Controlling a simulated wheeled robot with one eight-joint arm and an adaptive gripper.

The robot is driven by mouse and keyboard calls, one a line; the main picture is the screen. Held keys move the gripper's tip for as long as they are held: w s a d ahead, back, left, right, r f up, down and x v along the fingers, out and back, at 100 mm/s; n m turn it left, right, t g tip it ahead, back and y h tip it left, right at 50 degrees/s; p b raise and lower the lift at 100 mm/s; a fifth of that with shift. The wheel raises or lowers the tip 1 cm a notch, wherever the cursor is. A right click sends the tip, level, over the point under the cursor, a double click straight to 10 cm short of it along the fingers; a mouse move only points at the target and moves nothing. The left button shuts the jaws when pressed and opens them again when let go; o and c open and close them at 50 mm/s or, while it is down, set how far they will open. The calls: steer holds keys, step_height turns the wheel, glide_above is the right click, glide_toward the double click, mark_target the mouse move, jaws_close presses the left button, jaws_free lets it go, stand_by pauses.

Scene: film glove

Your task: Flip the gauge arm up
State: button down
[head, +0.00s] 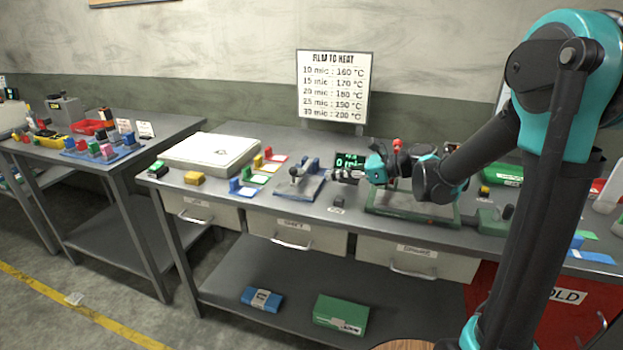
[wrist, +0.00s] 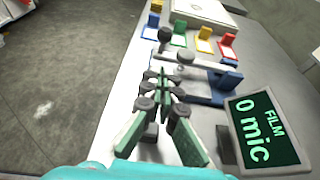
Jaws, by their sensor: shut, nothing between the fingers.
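In the head view my gripper (head: 337,175) is beside the gauge. The display (wrist: 262,130) reads "FILM 0 mic".
Coloured film holders (head: 255,178) and a white flat box (head: 211,152) are left of the gauge. A film-to-heat sign (head: 334,86) stands at the back. The bench's front strip is mostly clear.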

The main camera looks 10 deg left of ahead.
mark_target(295, 180)
steer(key=x, duration=1)
steer(key=shift+d, duration=0.1)
steer(key=shift+r, duration=0.45)
steer(key=w+d+r+m+g+y, duration=0.1)
steer(key=w+r+m+g, duration=0.2)
steer(key=w+r, duration=0.9)
steer(key=shift+w+d+r+m+g, duration=0.15)
steer(key=shift+w+r+m+g, duration=0.2)
steer(key=shift+w+m, duration=1.5)
